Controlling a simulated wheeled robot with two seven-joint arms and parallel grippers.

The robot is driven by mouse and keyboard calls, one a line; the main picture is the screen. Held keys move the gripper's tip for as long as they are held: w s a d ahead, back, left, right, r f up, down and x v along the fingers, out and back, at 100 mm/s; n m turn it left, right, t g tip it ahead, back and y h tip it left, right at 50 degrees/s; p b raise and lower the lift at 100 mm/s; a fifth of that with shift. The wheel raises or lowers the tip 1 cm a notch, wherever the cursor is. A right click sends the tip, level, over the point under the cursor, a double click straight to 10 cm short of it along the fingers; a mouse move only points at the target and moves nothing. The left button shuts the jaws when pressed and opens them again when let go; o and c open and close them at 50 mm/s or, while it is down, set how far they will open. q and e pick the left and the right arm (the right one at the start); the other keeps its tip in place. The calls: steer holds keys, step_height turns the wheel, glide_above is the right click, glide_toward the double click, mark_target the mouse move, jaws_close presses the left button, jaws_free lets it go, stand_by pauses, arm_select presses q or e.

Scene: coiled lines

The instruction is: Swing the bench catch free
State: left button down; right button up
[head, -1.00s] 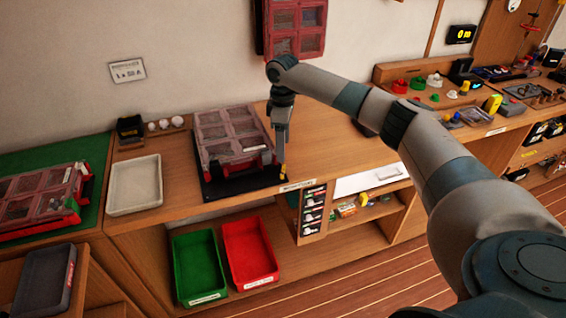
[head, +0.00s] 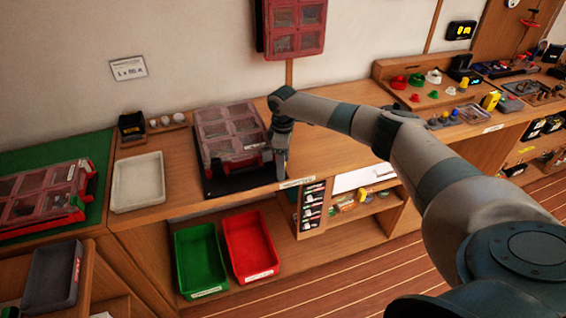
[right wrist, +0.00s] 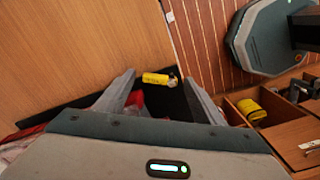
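The catch appears as a small yellow piece with a metal end (right wrist: 158,79) in the right wrist view. It lies at the dark mat's edge, between my right fingertips (right wrist: 158,77). The fingers are apart, with gaps showing around the yellow piece; whether either touches it I cannot tell. In the head view my right gripper (head: 281,176) points down at the mat's right corner, beside the red case (head: 230,138) with clear lid panes. The catch is hidden behind the gripper there. My left gripper is in neither view.
The dark mat (head: 238,186) lies under the case on the wooden bench. A white tray (head: 138,182) and another red case (head: 45,192) are to the left. Green (head: 199,258) and red (head: 249,245) bins sit below.

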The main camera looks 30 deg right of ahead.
steer(key=c, duration=1)
steer(key=m+p, duration=0.3)
steer(key=shift+s+d+r, duration=0.1)
steer(key=shift+s+r, duration=0.1)
steer(key=shift+s, duration=0.05)
steer(key=m+p, duration=0.3)
steer(key=m, duration=0.1)
steer(key=shift+s+d, duration=0.15)
steer(key=shift+s, duration=0.1)
steer(key=m+p, duration=0.1)
steer(key=m, duration=0.1)
steer(key=shift+s+f+m+p, duration=0.1)
steer(key=shift+s+m+p, duration=0.05)
steer(key=shift+m+p, duration=0.2)
steer(key=shift+s+m, duration=0.2)
steer(key=shift+m, duration=1.15)
